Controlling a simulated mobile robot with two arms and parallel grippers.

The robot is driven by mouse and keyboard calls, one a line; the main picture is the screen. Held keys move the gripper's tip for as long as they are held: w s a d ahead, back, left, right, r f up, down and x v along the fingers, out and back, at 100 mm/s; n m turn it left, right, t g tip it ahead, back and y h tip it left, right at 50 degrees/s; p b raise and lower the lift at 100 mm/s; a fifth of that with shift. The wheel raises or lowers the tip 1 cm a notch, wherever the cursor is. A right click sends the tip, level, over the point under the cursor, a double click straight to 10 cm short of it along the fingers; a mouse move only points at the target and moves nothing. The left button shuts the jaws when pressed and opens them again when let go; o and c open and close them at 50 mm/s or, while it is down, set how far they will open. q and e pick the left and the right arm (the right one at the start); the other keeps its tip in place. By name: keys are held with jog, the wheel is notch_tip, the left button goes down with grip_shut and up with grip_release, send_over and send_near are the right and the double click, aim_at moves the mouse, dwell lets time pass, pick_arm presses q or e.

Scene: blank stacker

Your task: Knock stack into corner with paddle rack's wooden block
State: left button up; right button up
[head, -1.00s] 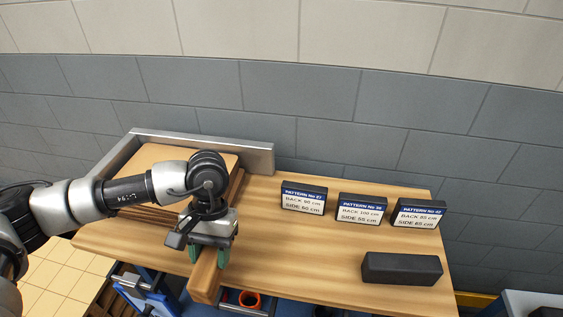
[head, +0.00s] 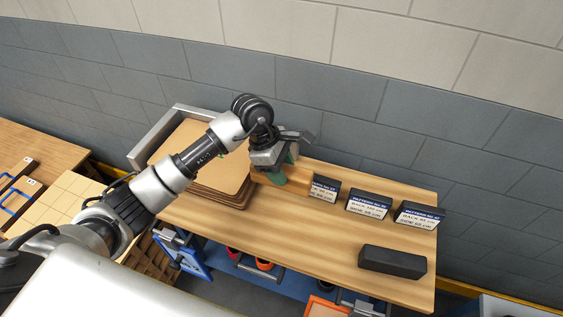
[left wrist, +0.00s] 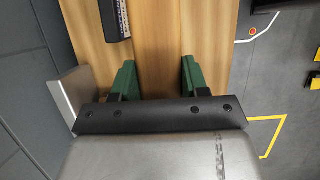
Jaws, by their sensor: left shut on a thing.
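The stack of brown boards (head: 222,185) lies at the left end of the wooden table, beside an L-shaped metal corner fence (head: 155,140). Its boards look slightly uneven at the front right edge. My left gripper (head: 282,166) is shut on the wooden block (head: 299,178), just right of the stack near the table's back. The block also shows between the green fingers in the left wrist view (left wrist: 156,60). The arm hides part of the stack, and I cannot tell whether the block touches it. My right gripper is not in view.
Pattern signs stand along the back right: one close to the block (head: 325,188), a middle one (head: 369,203) and a right one (head: 419,214). A dark bar (head: 392,261) lies at the front right. The front middle of the table (head: 285,235) is clear.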

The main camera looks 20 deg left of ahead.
pick_arm(q)
notch_tip(320, 180, down, 8)
jog(key=b, duration=0.3)
jog(key=shift+r+b, duration=0.25)
jog(key=shift+b, duration=0.05)
jog(key=shift+f+b, duration=0.55)
jog(key=shift+f, duration=0.55)
jog(key=shift+a, duration=0.1)
